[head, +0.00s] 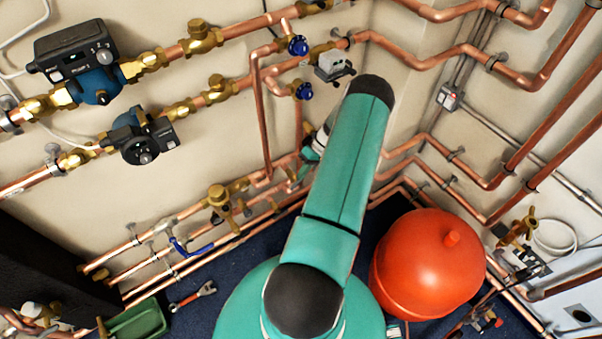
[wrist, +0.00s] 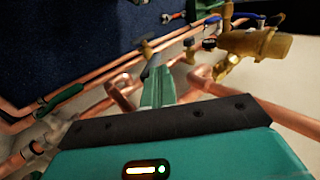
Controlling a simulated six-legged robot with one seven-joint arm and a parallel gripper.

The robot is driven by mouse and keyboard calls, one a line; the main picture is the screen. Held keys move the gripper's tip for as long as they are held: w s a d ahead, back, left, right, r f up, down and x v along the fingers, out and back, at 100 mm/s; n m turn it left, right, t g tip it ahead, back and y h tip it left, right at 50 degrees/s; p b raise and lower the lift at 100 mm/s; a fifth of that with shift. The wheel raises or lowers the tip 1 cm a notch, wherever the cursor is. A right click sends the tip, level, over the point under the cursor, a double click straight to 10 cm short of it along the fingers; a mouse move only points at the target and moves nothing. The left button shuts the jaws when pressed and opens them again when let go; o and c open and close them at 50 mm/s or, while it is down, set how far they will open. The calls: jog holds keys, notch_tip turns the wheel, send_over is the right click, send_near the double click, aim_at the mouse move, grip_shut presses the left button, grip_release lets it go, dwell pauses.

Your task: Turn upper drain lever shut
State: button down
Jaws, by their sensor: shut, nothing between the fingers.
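My gripper (wrist: 158,86) shows in the wrist view as narrow green fingers held together, with nothing between them. Its fingers point toward the copper pipes and brass fittings; I cannot tell whether they touch anything. A green lever handle (wrist: 60,103) lies along a copper pipe, left of the fingers in the wrist view. A blue lever handle (head: 190,246) sits on the lower pipes in the head view, left of my arm. I cannot tell for certain which handle is the upper drain lever. In the head view my arm hides most of the gripper and the pipes behind it.
Copper pipes run along both walls. Two pumps (head: 97,82) (head: 138,143) are at the upper left. A red expansion vessel (head: 430,262) stands right of my arm. A wrench (head: 193,296) and a green container (head: 138,321) are on the dark floor at the lower left.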

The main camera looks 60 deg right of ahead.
jog(key=shift+s+d+f+t+y, duration=0.25)
jog(key=shift+d+f+t+y, duration=0.15)
jog(key=shift+y, duration=0.35)
jog(key=shift+s+d+f+t+y, duration=0.3)
jog(key=shift+d+f+y, duration=0.2)
jog(key=shift+y, duration=0.25)
jog(key=shift+d+f, duration=0.1)
jog(key=shift+f, duration=0.05)
jog(key=shift+r, duration=0.9)
jog(key=v, duration=1.3)
jog(key=shift+s+d+r, duration=0.2)
jog(key=shift+d, duration=0.05)
jog(key=shift+a, duration=0.1)
